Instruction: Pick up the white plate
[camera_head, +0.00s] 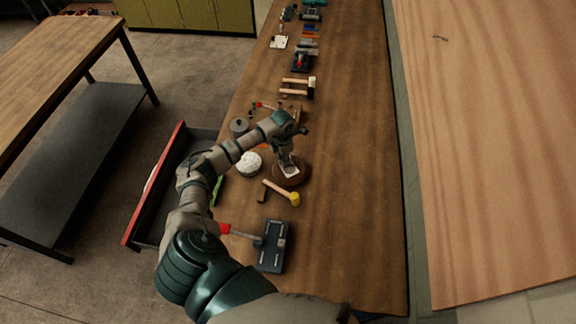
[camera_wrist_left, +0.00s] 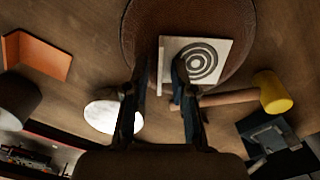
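A white square plate (camera_wrist_left: 208,62) with dark concentric rings and an upright edge lies on a brown round base (camera_wrist_left: 140,32) in the left wrist view. In the head view the plate (camera_head: 291,172) shows as a small pale patch on the brown round base (camera_head: 304,172), partly hidden by my gripper. My left gripper (camera_wrist_left: 160,68) is open, pointing down, with one finger on each side of the plate's upright edge. A gap shows on the left side of that edge; contact on the right is unclear. My left gripper (camera_head: 287,163) is low over the base. My right gripper is not in view.
A yellow-headed mallet (camera_head: 292,197) lies just below the base, and a white round container (camera_head: 249,164) stands left of it. A dark device (camera_head: 272,247) is nearer. Several tools line the far bench. An open red-fronted drawer (camera_head: 152,188) is at left. The bench's right side is clear.

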